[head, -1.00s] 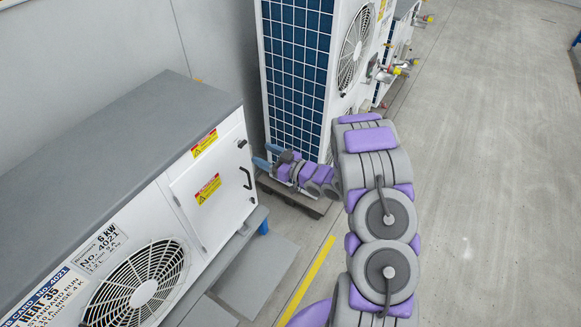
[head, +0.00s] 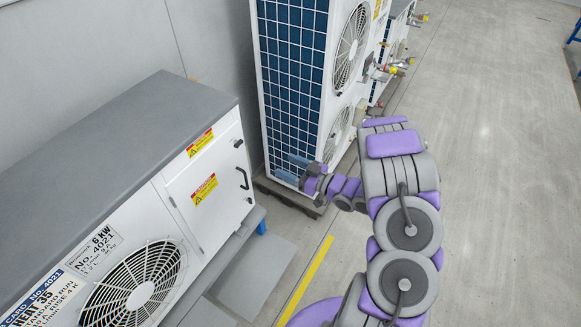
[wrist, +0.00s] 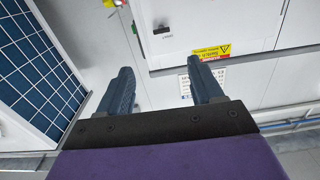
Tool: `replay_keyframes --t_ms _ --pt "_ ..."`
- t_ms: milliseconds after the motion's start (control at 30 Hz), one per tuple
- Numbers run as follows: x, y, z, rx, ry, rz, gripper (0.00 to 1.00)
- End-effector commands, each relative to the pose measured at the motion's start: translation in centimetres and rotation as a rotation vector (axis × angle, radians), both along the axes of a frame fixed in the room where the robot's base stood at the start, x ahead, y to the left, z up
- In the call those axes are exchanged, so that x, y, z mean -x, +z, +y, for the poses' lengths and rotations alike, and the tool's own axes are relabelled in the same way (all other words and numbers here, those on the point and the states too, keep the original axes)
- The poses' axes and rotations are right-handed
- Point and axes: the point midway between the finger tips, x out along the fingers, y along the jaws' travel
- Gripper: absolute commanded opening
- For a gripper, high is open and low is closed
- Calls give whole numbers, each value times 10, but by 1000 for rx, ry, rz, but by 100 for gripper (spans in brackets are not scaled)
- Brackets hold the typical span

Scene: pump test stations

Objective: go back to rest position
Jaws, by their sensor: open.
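My gripper (head: 292,170) is in the head view at the lower corner of the tall blue-gridded unit, in front of it from this camera; whether it touches the unit cannot be told. In the wrist view my gripper (wrist: 163,92) has its two blue-grey fingers spread apart, with nothing between them. My purple and grey arm bends down from the right side of the head view and its forearm reaches left to the gripper.
A low white heat unit (head: 218,178) with a grey top (head: 110,135) stands at left. The tall white unit (head: 345,60) with a blue grid side (head: 290,75) stands behind. A yellow floor line (head: 305,280) runs between. The floor at right (head: 490,150) is open.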

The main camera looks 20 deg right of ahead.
Motion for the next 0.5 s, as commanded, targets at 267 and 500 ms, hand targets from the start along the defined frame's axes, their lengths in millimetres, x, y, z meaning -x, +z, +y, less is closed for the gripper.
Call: replay_keyframes --t_ms 267,500 --pt "0 0 0 3 -1 0 66" --pt "-20 -11 -16 190 -71 84 66"
